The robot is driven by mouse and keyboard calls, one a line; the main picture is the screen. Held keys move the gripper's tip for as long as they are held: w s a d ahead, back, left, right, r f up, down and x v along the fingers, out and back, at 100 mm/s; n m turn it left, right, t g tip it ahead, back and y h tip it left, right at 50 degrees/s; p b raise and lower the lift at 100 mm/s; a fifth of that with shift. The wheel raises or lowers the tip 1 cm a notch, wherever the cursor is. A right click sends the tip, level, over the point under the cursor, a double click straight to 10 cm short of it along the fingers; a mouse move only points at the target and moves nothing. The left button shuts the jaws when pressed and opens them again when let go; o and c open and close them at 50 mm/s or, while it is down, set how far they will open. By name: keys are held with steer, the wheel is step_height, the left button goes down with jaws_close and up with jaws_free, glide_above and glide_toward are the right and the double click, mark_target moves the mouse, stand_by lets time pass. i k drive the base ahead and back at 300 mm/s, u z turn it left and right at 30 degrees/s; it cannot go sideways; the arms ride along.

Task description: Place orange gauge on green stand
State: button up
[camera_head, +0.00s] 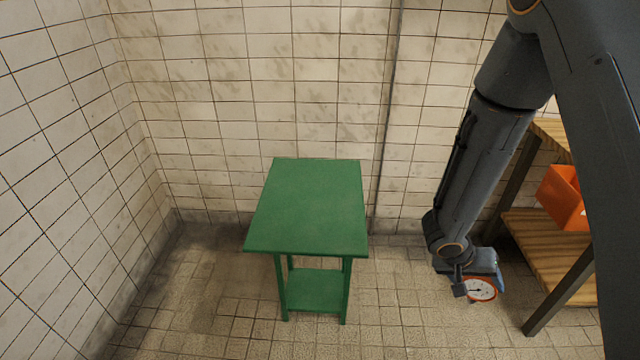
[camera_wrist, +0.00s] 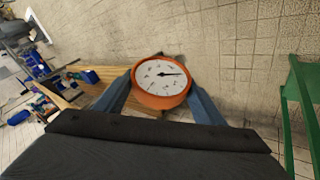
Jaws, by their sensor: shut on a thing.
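The orange gauge (camera_head: 480,289) has a round white face with a dark needle and an orange rim. My gripper (camera_head: 474,284) is shut on it and holds it to the right of the green stand, in front of the wooden shelf. In the wrist view the gauge (camera_wrist: 161,80) sits between the two blue-grey fingers, its face toward the camera. The green stand (camera_head: 310,205) is in the middle of the head view, with a bare flat top and a lower shelf. Part of the stand (camera_wrist: 302,90) shows at the right edge of the wrist view.
A wooden shelf (camera_head: 550,250) with dark legs stands at the right, partly behind my arm, with an orange bin (camera_head: 565,197) on it. Tiled walls close the left and back. The floor between stand and shelf is clear. Several blue items (camera_wrist: 38,72) show at the wrist view's left.

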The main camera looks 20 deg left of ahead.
mark_target(313, 177)
steer(key=z, duration=1.65)
steer(key=i, duration=1.75)
steer(key=u, duration=3.55)
steer(key=i, duration=0.55)
steer(key=z, duration=0.1)
